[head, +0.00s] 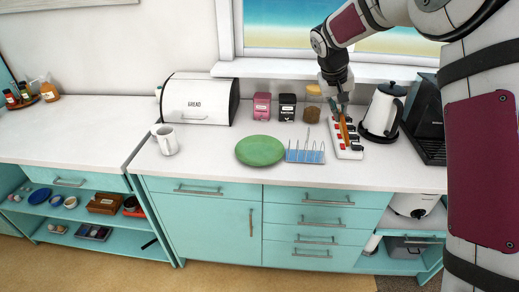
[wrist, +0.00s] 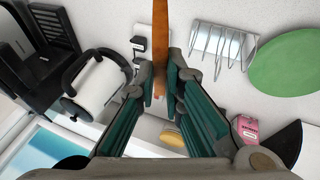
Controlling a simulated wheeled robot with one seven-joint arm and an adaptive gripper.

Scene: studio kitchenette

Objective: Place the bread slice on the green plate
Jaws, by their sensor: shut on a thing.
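My gripper (head: 342,108) is shut on the bread slice (head: 344,130), a thin brown slice seen edge-on. The wrist view shows the slice (wrist: 160,38) between the two finger pads (wrist: 160,90), sticking out beyond them. In the head view the slice hangs upright over a white strip with red parts; I cannot tell whether it touches it. The round green plate (head: 260,151) lies flat and empty on the counter, left of my gripper, beyond the wire toast rack (head: 305,153). The plate also shows at the right of the wrist view (wrist: 288,64).
The white strip (head: 347,151) lies below my gripper. A kettle (head: 383,110) and a dark machine (head: 427,120) stand to the right. Pink (head: 262,106) and black (head: 287,107) canisters and a jar (head: 312,113) stand behind. A bread bin (head: 198,100) and mug (head: 166,139) are left.

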